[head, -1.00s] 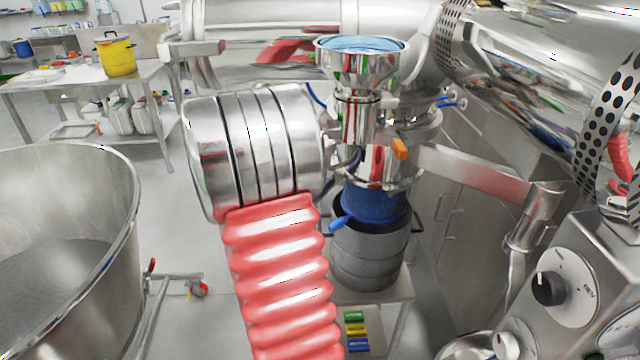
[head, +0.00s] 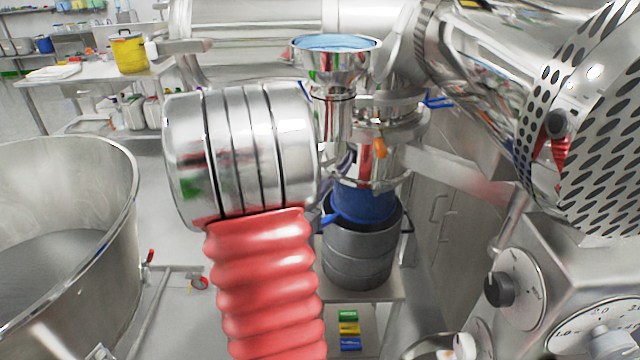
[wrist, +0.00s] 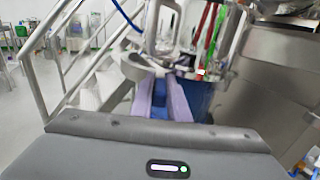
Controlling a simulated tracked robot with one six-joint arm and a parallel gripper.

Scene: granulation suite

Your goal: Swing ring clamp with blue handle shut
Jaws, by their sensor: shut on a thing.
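The steel ring clamp (head: 378,182) sits around the column between the funnel-topped pipe and the blue liner (head: 362,205) of a grey drum. A blue handle (head: 328,217) sticks out at its lower left. The exact contact and the clamp's gap are hidden.
The grey drum (head: 358,258) stands below on a small table. A large steel bowl (head: 125,220) is at left, a control box (head: 560,275) at right.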

